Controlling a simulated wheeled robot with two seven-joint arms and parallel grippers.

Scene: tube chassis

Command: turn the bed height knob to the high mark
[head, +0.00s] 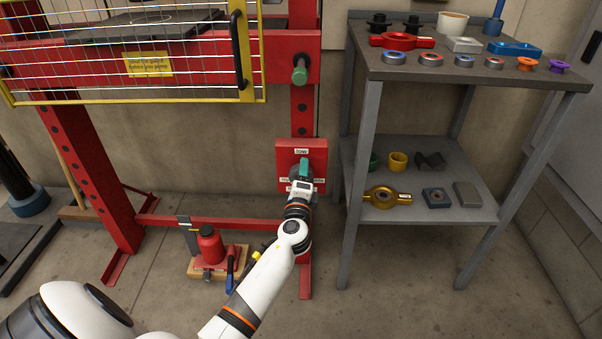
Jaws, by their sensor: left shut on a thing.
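The bed height knob (304,166) shows as a small teal handle on a red panel (316,154). The panel is fixed low on the right post of the red press frame. White labels sit around the knob; the top one stays clear of the gripper, but the lettering is too small to read surely. My left gripper (302,176) reaches up to the panel from below and is shut on the knob. The gripper hides much of the knob and the lower labels, so its exact setting cannot be told. My right gripper is not in view.
A grey two-level table (366,170) with rings, tools and blocks stands close right of the panel. A yellow wire guard (200,97) and a green-ended pin (300,72) are above.

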